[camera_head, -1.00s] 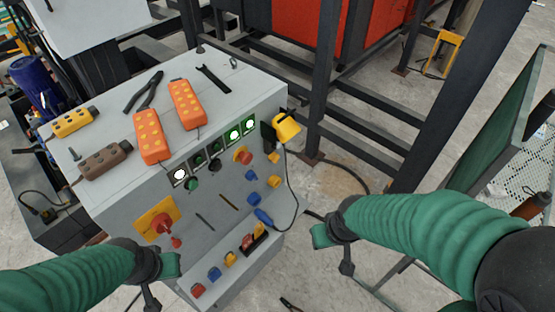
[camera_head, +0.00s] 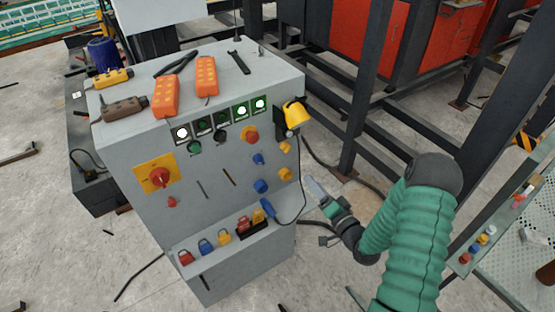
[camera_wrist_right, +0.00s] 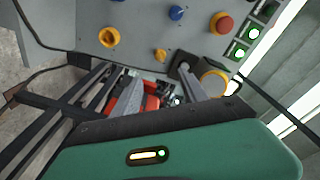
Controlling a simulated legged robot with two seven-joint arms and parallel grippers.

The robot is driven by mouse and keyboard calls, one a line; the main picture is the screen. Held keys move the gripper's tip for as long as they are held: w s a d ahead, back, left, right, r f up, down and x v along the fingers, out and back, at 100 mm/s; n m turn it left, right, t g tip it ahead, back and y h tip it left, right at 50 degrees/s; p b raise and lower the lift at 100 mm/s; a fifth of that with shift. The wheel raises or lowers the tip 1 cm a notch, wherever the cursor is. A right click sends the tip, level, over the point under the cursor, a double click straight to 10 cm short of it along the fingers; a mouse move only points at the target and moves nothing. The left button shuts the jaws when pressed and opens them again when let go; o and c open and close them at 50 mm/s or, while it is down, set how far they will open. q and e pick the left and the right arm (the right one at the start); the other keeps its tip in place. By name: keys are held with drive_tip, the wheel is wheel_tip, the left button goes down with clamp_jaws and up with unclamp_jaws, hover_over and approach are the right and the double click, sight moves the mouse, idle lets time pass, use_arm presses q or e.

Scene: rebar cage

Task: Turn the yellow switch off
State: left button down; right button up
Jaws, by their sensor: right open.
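The grey control box (camera_head: 230,180) carries two yellow knobs on the right of its front, an upper one (camera_head: 285,147) and a lower one (camera_head: 285,174). In the right wrist view they appear as a small knob (camera_wrist_right: 160,55) and a larger round one (camera_wrist_right: 109,37). I cannot tell for certain which is the yellow switch. A red rotary handle sits on a yellow plate (camera_head: 147,185) at the left. My right gripper (camera_head: 317,189) is open and empty, right of the lower knob and apart from the panel. My left gripper is out of view.
A yellow device (camera_head: 296,113) hangs at the box's upper right corner, its cable looping beside the knobs. Blue knobs (camera_head: 260,186) sit left of them. Orange pendants (camera_head: 166,97) lie on top. A dark steel frame (camera_head: 367,85) stands behind right.

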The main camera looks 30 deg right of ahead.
approach(285, 150)
drive_tip(key=w+p, duration=0.2)
drive_tip(key=w, duration=0.6)
drive_tip(key=shift+r, duration=0.1)
drive_tip(key=shift+d, duration=0.55)
drive_tip(key=c, duration=0.8)
drive_tip(key=shift+c, duration=1.2)
drive_tip(key=shift+a, duration=0.15)
clamp_jaws()
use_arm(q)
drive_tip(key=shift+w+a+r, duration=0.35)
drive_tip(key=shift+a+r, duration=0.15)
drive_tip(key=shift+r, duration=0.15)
use_arm(e)
drive_tip(key=shift+a+f, duration=0.1)
drive_tip(key=shift+f, duration=0.15)
